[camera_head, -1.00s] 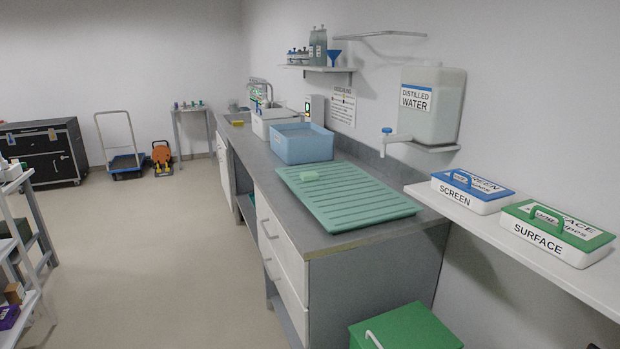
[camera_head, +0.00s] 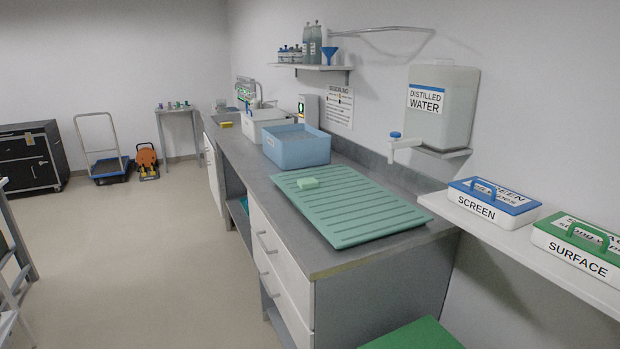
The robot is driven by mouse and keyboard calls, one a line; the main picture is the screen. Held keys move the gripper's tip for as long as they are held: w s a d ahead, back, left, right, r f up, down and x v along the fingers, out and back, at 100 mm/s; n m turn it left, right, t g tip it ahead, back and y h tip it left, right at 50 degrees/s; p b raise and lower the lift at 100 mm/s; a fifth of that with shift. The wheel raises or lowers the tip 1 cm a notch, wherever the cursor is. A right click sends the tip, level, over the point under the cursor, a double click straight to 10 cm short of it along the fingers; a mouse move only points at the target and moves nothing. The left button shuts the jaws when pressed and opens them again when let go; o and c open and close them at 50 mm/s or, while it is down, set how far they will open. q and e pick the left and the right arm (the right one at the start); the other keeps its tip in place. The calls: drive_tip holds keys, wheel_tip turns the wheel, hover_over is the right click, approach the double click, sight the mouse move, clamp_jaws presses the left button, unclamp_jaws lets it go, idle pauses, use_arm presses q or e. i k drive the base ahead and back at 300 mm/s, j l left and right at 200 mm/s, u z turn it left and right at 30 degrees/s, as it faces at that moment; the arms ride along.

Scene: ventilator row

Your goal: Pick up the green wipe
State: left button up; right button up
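A white box marked SURFACE with a green handled lid (camera_head: 583,245) stands on the wall shelf at the right, cut by the picture's edge. Its lid is on, so its contents are hidden. Neither of my grippers is in view.
The grey counter (camera_head: 330,265) runs along the right wall. A blue basin (camera_head: 297,150) stands behind the mat. A SCREEN box (camera_head: 490,205) and a distilled water tank (camera_head: 441,105) are at right. A green bin (camera_head: 415,337) stands low in front.

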sight(304, 183)
drive_tip(key=i+j+z, duration=0.15)
drive_tip(key=i+j, duration=0.3)
drive_tip(key=i+j+z, duration=0.1)
drive_tip(key=i+j, duration=0.35)
drive_tip(key=i+j+z, duration=0.15)
drive_tip(key=i+j, duration=0.3)
drive_tip(key=j, duration=0.15)
